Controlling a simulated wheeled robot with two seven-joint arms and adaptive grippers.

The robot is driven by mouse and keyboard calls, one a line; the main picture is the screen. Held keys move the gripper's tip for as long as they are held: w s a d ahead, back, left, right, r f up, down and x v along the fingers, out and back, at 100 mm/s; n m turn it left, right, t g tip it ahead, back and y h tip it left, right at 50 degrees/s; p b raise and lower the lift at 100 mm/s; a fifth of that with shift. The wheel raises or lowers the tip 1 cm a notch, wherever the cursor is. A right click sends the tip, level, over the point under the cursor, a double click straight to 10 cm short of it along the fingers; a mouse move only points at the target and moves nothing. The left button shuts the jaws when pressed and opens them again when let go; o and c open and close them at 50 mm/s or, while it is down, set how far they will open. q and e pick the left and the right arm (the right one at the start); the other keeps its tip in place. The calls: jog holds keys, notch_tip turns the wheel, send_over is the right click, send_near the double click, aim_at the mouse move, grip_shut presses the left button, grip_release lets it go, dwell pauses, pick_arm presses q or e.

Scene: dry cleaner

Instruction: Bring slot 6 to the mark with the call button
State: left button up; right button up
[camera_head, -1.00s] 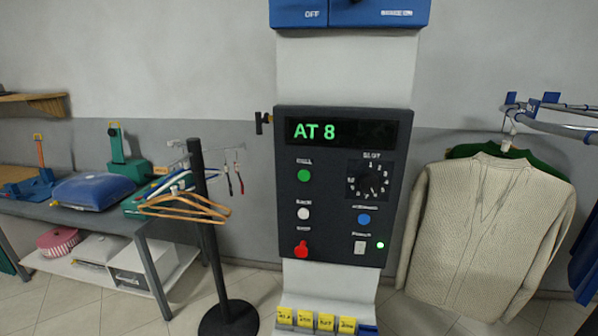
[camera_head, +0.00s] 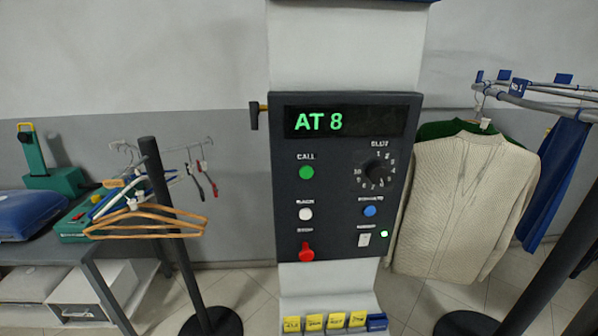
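The dark control panel (camera_head: 345,180) stands on a pale column in the middle of the head view. Its display (camera_head: 345,122) reads "AT 8" in green. The green call button (camera_head: 306,173) is at the left, under the label CALL. The numbered slot dial (camera_head: 376,173) is at the upper right of the panel; I cannot tell which number it points to. A cream sweater (camera_head: 465,205) hangs on the rail (camera_head: 545,101) at the right, near a small blue tag (camera_head: 518,87). Neither gripper is in view.
A white button (camera_head: 306,214), red stop knob (camera_head: 306,252), blue button (camera_head: 370,211) and switch (camera_head: 364,240) share the panel. Dark posts stand left (camera_head: 172,225) and right (camera_head: 535,260). Wooden hangers (camera_head: 150,222) hang at the left, by a table (camera_head: 110,258). Yellow tags (camera_head: 335,321) sit below.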

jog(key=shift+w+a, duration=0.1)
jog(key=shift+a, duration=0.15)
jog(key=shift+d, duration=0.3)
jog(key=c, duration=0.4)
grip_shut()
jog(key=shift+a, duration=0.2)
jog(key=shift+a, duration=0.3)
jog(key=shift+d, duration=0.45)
